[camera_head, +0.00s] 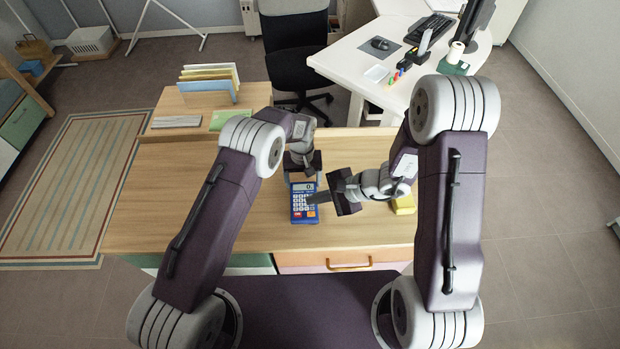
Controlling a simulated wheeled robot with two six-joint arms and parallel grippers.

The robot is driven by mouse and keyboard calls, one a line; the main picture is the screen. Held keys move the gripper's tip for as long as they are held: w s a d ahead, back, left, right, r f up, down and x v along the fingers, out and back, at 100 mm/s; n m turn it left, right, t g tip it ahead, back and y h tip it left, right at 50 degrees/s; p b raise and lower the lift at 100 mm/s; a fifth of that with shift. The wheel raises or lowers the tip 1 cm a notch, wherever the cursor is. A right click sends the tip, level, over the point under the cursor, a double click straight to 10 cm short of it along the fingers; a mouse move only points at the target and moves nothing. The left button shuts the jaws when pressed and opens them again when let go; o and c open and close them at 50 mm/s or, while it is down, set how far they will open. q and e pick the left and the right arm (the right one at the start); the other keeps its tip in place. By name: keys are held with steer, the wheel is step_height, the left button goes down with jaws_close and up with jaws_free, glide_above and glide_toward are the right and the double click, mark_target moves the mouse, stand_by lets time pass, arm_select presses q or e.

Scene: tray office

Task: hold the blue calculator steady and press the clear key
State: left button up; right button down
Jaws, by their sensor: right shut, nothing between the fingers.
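The blue calculator (304,216) lies on the wooden desk, with its display at the far end and its keys toward me. My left gripper (303,178) is at the calculator's far end, with its fingers at either side of the display. I cannot tell whether they touch the case. My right gripper (309,198) is shut and empty, coming in from the right with its fingertips over the key area. The fingers hide some right-hand keys, and I cannot tell whether they touch a key. The clear key cannot be made out at this size.
A yellow block (404,204) lies right of the calculator, beside my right arm. At the back left of the desk are a file rack (208,82), a grey keyboard-like object (176,121) and a green pad (230,119). The desk (170,195) left of the calculator is clear.

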arm_select(q)
steer(key=o, duration=0.4)
steer(key=shift+r, duration=0.15)
